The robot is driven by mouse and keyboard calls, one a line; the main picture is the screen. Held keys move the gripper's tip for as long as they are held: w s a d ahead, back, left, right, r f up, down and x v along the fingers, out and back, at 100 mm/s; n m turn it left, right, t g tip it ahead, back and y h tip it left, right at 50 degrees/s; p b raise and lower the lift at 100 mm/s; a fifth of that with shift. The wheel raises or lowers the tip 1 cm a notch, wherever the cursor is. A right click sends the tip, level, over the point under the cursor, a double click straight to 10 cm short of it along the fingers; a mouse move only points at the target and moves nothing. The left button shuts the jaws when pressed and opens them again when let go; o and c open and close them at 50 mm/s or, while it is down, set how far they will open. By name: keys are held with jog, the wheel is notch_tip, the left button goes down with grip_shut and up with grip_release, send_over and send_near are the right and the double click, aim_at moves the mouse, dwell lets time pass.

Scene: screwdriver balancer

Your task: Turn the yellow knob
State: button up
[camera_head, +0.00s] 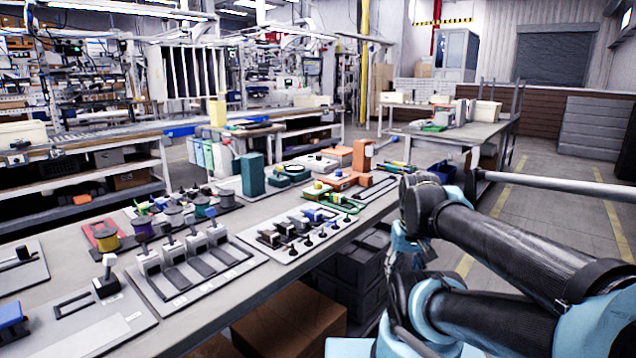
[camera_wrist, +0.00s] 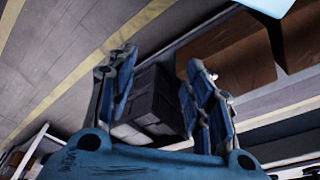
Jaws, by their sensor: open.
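A wider yellow round piece (camera_head: 142,226) stands among spool-like parts at the left of the bench. My gripper (camera_wrist: 160,72) is open and empty in the wrist view, its blue-padded fingers apart, with floor and dark crates beyond. No yellow knob shows in the wrist view. In the head view my arm is at the right, beside the bench, and my fingers cannot be made out.
A panel of black toggles (camera_head: 290,235) and a panel of levers (camera_head: 185,265) lie on the near bench. An orange upright block (camera_head: 362,155) and a green block (camera_head: 252,174) stand farther back. Dark crates (camera_head: 352,275) and a brown box (camera_head: 290,322) are under the bench.

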jog(key=w+a+r+n, duration=0.3)
jog(key=w+r+n, duration=0.2)
jog(key=w+r, duration=0.7)
notch_tip(320, 180, up, 15)
jog(key=n+g, duration=0.3)
jog(key=n, duration=1.2)
send_over(318, 185)
jog(key=w, duration=0.3)
jog(key=f, duration=1.1)
jog(key=s+f, duration=0.1)
jog(key=f, duration=0.4)
jog(key=shift+f, duration=0.3)
jog(key=shift+c, duration=0.2)
jog(key=c, duration=1)
